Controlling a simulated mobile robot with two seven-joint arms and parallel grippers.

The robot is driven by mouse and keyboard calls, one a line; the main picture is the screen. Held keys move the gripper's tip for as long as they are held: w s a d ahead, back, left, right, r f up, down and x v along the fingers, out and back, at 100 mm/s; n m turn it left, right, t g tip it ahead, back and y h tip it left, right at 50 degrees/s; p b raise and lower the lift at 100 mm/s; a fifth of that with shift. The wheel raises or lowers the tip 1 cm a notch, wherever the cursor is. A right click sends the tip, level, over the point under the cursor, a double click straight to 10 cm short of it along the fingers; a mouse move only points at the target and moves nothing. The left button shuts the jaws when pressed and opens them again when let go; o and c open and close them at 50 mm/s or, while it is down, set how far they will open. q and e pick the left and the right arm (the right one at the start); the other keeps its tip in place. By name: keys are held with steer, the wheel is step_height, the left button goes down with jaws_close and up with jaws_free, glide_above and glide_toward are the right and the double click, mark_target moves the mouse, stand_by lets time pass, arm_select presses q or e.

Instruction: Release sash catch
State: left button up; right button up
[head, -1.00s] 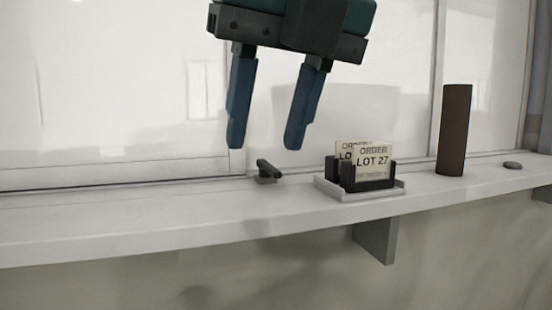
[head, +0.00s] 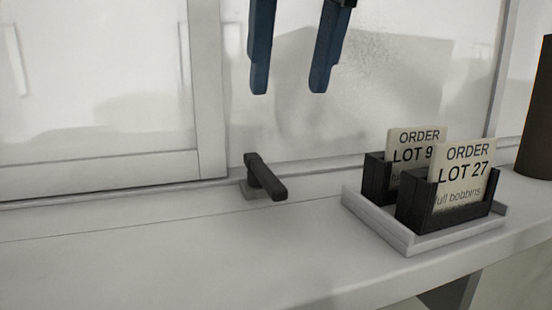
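The sash catch (head: 265,178) is a small dark lever on a light base, on the sill at the foot of the sash window. Its lever points toward the front right. My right gripper (head: 289,88) hangs above the catch, with its two blue fingers apart and nothing between them. It does not touch the catch. The sash frame (head: 208,95) stands to the left of the catch. My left gripper is not in view.
A white tray (head: 408,243) on the sill (head: 190,255) to the right bears two black holders with cards reading ORDER LOT 9 and ORDER LOT 27. A brown cylinder (head: 537,120) stands at the right edge. The sill left of the catch is clear.

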mark_target(274, 181)
steer(key=x, duration=1.1)
steer(key=shift+w+f+p, duration=0.1)
steer(key=shift+f+p, duration=0.1)
steer(key=shift+p, duration=0.1)
jaws_close()
